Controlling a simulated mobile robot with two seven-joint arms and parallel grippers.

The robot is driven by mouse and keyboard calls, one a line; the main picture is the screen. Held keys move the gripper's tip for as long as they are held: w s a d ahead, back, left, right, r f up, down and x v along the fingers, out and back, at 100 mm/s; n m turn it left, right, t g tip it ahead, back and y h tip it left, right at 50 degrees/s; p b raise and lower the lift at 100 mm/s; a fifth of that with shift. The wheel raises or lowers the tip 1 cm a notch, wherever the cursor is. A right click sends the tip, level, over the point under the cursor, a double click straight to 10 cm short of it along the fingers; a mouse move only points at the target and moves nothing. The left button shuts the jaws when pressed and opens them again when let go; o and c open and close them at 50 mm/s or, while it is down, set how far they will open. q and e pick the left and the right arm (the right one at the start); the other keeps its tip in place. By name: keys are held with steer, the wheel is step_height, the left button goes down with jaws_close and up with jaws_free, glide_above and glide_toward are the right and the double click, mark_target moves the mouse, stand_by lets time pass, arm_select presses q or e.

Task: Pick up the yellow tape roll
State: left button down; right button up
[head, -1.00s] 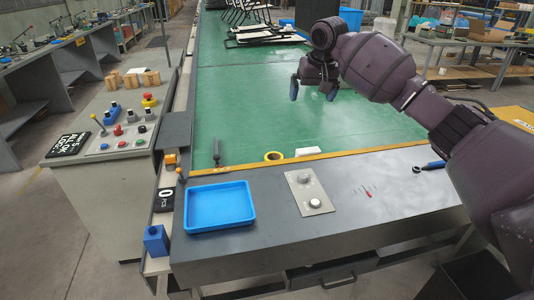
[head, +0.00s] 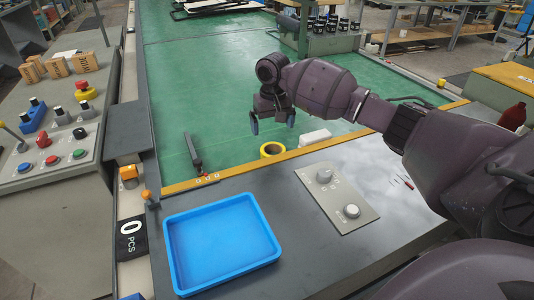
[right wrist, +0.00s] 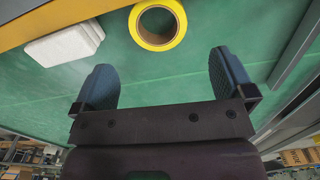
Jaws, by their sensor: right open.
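The yellow tape roll (head: 272,149) lies flat on the green surface by the yellow edge strip in the head view. It also shows in the right wrist view (right wrist: 140,36), at the top, ahead of the fingers. My right gripper (head: 273,125) is open, with its two blue fingertips apart and nothing between them. In the head view it appears just beyond the roll and above the green surface. In the right wrist view the gripper (right wrist: 165,88) is apart from the roll. My left gripper is not in view.
A white block (head: 315,137) lies right of the roll; it shows in the right wrist view (right wrist: 64,42). A dark tool (head: 193,151) lies to the left. A blue tray (head: 172,262) and a knob panel (head: 360,222) are on the grey ledge. The green surface (head: 210,65) beyond is mostly clear.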

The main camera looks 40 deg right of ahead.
steer(key=b, duration=0.1)
glide_above(273, 150)
steer(key=s+a, duration=0.2)
step_height(273, 150, down, 5)
steer(key=shift+s+a+r, duration=0.1)
steer(key=shift+s, duration=0.05)
steer(key=shift+f, duration=0.3)
steer(key=f+b, duration=0.1)
steer(key=f, duration=0.1)
steer(key=f+b, duration=0.1)
steer(key=f, duration=0.1)
steer(key=shift+d+f, duration=0.2)
steer(key=shift+f, duration=0.25)
steer(key=shift+r, duration=0.25)
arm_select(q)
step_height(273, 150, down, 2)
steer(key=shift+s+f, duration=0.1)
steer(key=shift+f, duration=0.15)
arm_select(e)
steer(key=c, duration=0.8)
